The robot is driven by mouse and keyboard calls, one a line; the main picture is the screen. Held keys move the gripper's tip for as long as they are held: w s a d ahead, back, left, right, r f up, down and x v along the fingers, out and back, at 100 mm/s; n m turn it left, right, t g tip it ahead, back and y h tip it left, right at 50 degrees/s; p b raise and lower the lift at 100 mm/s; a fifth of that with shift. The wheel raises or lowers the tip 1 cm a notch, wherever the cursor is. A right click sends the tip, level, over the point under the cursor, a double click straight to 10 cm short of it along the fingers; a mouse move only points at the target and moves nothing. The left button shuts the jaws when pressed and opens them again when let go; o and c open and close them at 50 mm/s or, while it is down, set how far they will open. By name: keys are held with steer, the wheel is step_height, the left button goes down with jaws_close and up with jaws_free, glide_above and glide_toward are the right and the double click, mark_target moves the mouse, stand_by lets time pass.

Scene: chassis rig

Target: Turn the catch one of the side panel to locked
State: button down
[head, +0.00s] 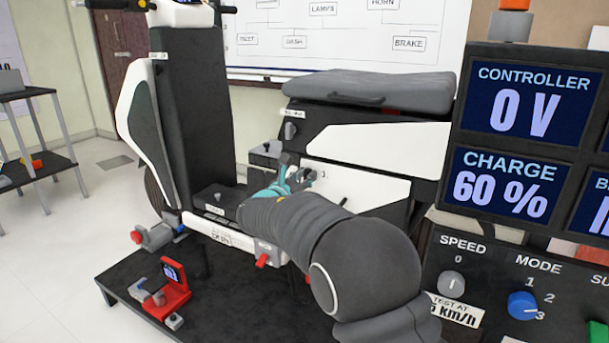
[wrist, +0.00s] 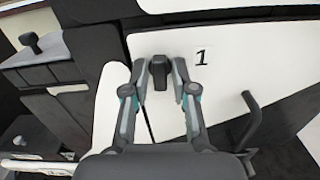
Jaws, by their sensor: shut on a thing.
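Catch one (wrist: 159,72) is a dark knob on the white side panel (wrist: 222,60), just left of a printed "1" label. In the wrist view my gripper (wrist: 160,82) has one finger on each side of the catch and is shut on it. The catch looks upright in that view. In the head view my gripper (head: 298,177) reaches the white side panel (head: 360,188) under the seat, and the arm and fingers hide most of the catch.
A dark handle (wrist: 247,115) sticks out right of the gripper. The grey seat (head: 370,90) is above the panel. A red stand (head: 172,285) sits on the black platform (head: 240,305). A control console (head: 490,250) stands at the right.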

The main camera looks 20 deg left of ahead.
steer(key=shift+n, duration=0.5)
steer(key=c, duration=1.2)
jaws_free()
steer(key=shift+o, duration=0.2)
steer(key=s+a, duration=0.2)
steer(key=s, duration=1)
steer(key=shift+a, duration=0.1)
